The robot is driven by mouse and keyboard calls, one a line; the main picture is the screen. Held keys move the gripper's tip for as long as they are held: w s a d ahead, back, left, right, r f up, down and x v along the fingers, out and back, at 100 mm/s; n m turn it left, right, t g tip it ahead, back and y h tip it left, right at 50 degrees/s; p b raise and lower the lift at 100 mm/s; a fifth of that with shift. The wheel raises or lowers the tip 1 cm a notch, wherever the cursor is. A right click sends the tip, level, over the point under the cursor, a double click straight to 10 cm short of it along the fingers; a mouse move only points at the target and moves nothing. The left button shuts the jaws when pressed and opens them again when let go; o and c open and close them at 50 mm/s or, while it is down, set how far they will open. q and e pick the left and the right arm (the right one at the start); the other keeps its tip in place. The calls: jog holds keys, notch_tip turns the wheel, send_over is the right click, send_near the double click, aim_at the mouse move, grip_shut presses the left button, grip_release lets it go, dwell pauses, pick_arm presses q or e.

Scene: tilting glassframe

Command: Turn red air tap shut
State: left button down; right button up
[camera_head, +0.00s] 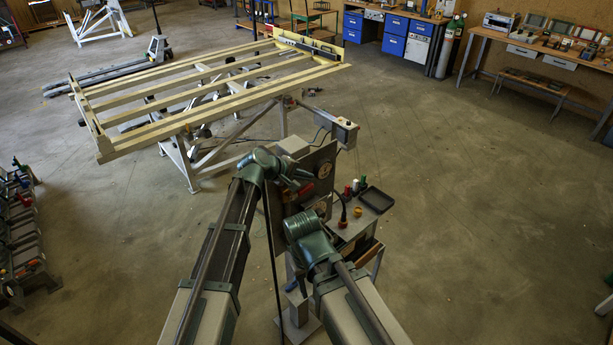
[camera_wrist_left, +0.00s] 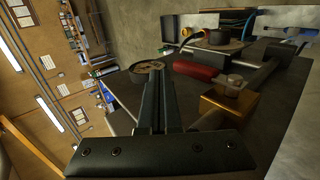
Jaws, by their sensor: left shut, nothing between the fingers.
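The red air tap (camera_wrist_left: 197,70) shows in the left wrist view as a red lever handle lying roughly sideways. It is beside a brass block (camera_wrist_left: 230,98) with a metal fitting, on a dark panel. My left gripper (camera_wrist_left: 156,70) is shut and empty, its fingers just left of the red handle in the picture. I cannot tell whether they touch it. In the head view my left gripper (camera_head: 303,181) is at the upright panel (camera_head: 324,158), and the tap cannot be made out there. My right arm ends low in the middle; its gripper is hidden.
A round gauge (camera_wrist_left: 143,74) sits behind the left fingertips. The tilting wooden frame (camera_head: 200,85) stands behind. The floor to the right is clear.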

pick_arm(q)
jog(key=p+v, duration=0.8)
jog(key=v, duration=0.5)
jog(key=shift+a+r, duration=0.2)
jog(key=shift+s+f, duration=0.1)
jog(key=s+d+f+m+g+y+b, duration=0.1)
jog(key=s+f+m+g+y+b, duration=0.15)
jog(key=s+f+b, duration=0.5)
jog(key=s+d+f+m+g+y+b, duration=0.1)
jog(key=s+f+m+b, duration=0.3)
jog(key=f, duration=0.6)
jog(key=s+a+f+m+g+y+b, duration=0.1)
jog(key=s+a+f+m+y+b, duration=0.1)
jog(key=s+f+b, duration=0.4)
jog(key=s+a+f+m+g+y+b, duration=0.2)
jog(key=s+a+f+y+b, duration=0.2)
jog(key=s+f+b, duration=0.2)
notch_tip(320, 180, down, 2)
jog(key=s, duration=0.2)
jog(key=shift+s+a+f, duration=0.2)
jog(key=shift+s+a, duration=0.1)
jog(key=shift+s, duration=0.1)
jog(key=shift+m, duration=0.25)
